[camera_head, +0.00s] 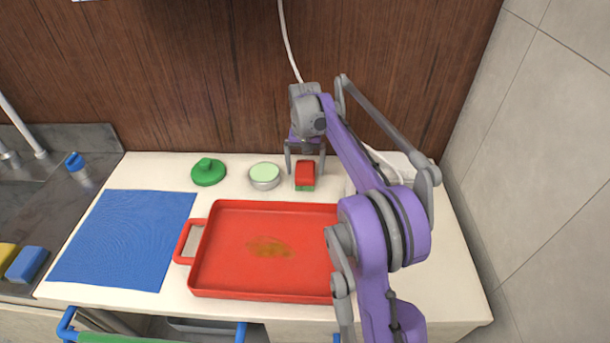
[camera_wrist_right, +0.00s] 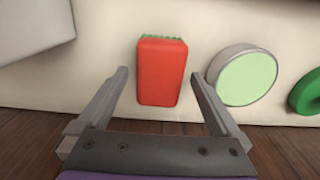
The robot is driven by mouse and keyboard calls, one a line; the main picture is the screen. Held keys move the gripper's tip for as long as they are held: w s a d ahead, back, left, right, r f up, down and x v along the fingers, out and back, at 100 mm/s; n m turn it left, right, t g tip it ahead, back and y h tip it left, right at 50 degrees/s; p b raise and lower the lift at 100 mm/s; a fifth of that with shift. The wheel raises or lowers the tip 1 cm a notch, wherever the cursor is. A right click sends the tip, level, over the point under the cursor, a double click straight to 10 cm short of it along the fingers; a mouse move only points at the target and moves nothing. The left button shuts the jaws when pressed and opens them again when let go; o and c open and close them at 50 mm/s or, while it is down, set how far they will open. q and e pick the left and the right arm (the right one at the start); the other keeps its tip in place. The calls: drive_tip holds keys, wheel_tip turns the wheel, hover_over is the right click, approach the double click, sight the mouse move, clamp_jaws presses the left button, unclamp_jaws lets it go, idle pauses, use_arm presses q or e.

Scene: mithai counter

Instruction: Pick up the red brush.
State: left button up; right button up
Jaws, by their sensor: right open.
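The red brush (camera_head: 305,172) is a small block with a red back and green bristles, on the white counter behind the red tray. It lies bristles down. In the right wrist view the brush (camera_wrist_right: 162,72) shows upright in the picture, between the two fingers. My right gripper (camera_head: 305,168) is open above the brush, with its fingers pointing down on either side. In the right wrist view my right gripper (camera_wrist_right: 160,80) has a gap on both sides of the brush, and neither finger seems to touch it. My left gripper is not in view.
A round tin with a pale green top (camera_head: 265,175) stands close left of the brush. A green lid (camera_head: 208,172) is further left. A red tray (camera_head: 262,291) with a brown stain fills the middle, beside a blue mat (camera_head: 125,240). A wooden wall (camera_head: 200,80) rises behind.

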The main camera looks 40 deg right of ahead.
sight(305, 169)
drive_tip(key=shift+f, duration=0.75)
drive_tip(key=c, duration=1.5)
wheel_tip(305, 169, up, 10)
drive_tip(key=shift+p, duration=0.45)
